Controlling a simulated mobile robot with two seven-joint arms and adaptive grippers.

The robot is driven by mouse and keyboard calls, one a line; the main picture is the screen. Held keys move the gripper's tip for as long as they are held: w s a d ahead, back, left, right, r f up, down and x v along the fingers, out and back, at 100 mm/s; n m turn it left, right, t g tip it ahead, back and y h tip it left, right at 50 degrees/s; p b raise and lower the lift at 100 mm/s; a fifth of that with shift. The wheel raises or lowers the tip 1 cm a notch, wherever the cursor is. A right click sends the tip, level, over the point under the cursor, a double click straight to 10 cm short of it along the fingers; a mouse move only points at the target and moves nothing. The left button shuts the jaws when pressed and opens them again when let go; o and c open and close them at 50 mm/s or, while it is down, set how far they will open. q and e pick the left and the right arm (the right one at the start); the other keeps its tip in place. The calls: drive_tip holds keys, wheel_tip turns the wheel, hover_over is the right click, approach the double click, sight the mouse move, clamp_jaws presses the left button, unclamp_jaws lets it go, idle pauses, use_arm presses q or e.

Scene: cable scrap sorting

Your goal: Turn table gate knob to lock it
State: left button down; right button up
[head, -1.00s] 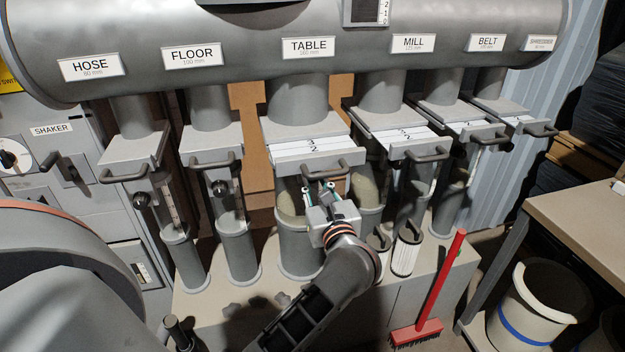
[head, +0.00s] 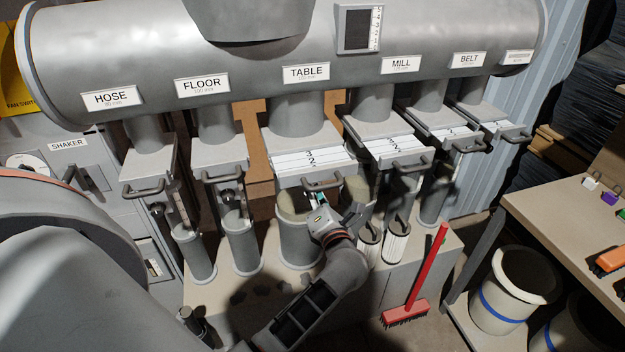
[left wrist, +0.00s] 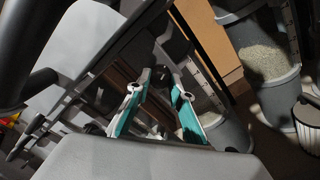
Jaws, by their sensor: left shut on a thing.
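The table gate (head: 305,168) is the grey slide under the TABLE label (head: 306,74). Its white scale plate shows numbers, and a dark handle (head: 322,184) is at its front. My left gripper (head: 317,199) is just below that handle, in front of the table pipe. In the left wrist view its teal-padded fingers (left wrist: 160,85) are closed on a dark round knob (left wrist: 160,74) at their tips. In the head view the knob is hidden by the gripper and handle. My right gripper is in neither view.
Similar gates with handles stand on both sides: the floor gate (head: 220,160) at left and the mill gate (head: 395,145) at right, close to my gripper. A red broom (head: 415,275) leans below right. A workbench (head: 560,215) stands farther right.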

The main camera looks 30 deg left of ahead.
use_arm(q)
drive_tip(key=shift+f+m+p, duration=0.1)
drive_tip(key=shift+m+p, duration=0.5)
drive_tip(key=shift+m, duration=1.6)
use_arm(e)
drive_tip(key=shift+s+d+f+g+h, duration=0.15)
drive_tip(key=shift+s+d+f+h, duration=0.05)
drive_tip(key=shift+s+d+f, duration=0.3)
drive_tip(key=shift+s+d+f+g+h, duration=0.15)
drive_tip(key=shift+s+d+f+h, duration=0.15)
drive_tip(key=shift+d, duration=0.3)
use_arm(q)
drive_tip(key=c, duration=2)
unclamp_jaws()
drive_tip(key=shift+o, duration=1.1)
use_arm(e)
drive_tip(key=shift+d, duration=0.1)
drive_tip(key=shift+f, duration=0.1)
use_arm(q)
drive_tip(key=shift+d, duration=0.1)
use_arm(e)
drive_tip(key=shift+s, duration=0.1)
